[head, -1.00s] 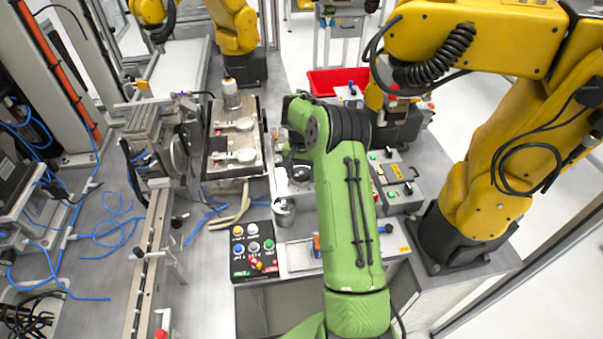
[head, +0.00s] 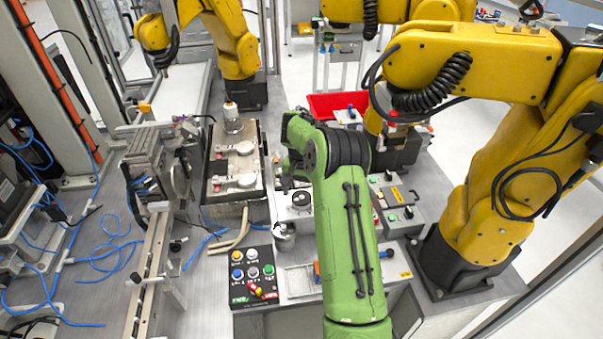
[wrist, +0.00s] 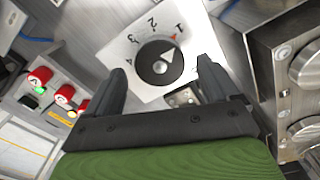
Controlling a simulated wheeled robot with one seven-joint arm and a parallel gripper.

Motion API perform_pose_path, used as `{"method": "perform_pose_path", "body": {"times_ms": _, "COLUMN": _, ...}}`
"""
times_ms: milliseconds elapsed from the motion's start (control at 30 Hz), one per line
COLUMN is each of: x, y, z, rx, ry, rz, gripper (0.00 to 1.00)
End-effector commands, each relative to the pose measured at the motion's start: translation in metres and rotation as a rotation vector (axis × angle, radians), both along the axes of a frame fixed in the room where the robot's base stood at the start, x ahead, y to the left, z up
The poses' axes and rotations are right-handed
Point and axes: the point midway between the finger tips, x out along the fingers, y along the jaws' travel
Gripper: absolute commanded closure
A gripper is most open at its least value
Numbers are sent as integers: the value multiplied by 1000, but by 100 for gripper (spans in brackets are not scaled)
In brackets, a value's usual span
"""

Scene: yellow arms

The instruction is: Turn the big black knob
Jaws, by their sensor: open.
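The big black knob (wrist: 155,76) is a round dial on a white plate marked 1 to 4, in the upper middle of the wrist view. Its white pointer aims up and right, towards the red 1. In the head view the knob (head: 301,198) shows beside the end of my green arm. My gripper (wrist: 161,66) is open and empty, with one dark finger on each side of the knob in the picture. I cannot tell how far the fingertips are above the plate. In the head view my gripper (head: 288,178) is small, dark and partly hidden by my arm.
Red buttons (wrist: 40,76) and a green one lie left in the wrist view. A metal block with round parts (wrist: 285,90) stands close on the right. In the head view, a button panel (head: 252,275) and a metal cup (head: 285,232) are in front of the knob.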

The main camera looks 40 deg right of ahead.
Motion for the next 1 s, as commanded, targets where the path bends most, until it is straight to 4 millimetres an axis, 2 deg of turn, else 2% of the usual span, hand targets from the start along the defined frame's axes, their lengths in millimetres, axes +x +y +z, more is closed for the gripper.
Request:
{"method": "perform_pose_path", "body": {"times_ms": 33, "x": 1, "y": -1, "z": 17, "rx": -5, "ry": -5, "rz": 0, "gripper": 12}}
{"method": "perform_pose_path", "body": {"times_ms": 300, "x": 1, "y": 0, "z": 95, "rx": -3, "ry": -5, "rz": 1, "gripper": 12}}
{"method": "perform_pose_path", "body": {"times_ms": 433, "x": 1, "y": 0, "z": 119, "rx": -2, "ry": -3, "rz": 1, "gripper": 12}}
{"method": "perform_pose_path", "body": {"times_ms": 600, "x": 0, "y": 0, "z": 131, "rx": 1, "ry": -1, "rz": 1, "gripper": 12}}
{"method": "perform_pose_path", "body": {"times_ms": 1000, "x": 0, "y": 0, "z": 130, "rx": 0, "ry": 0, "rz": 1, "gripper": 12}}
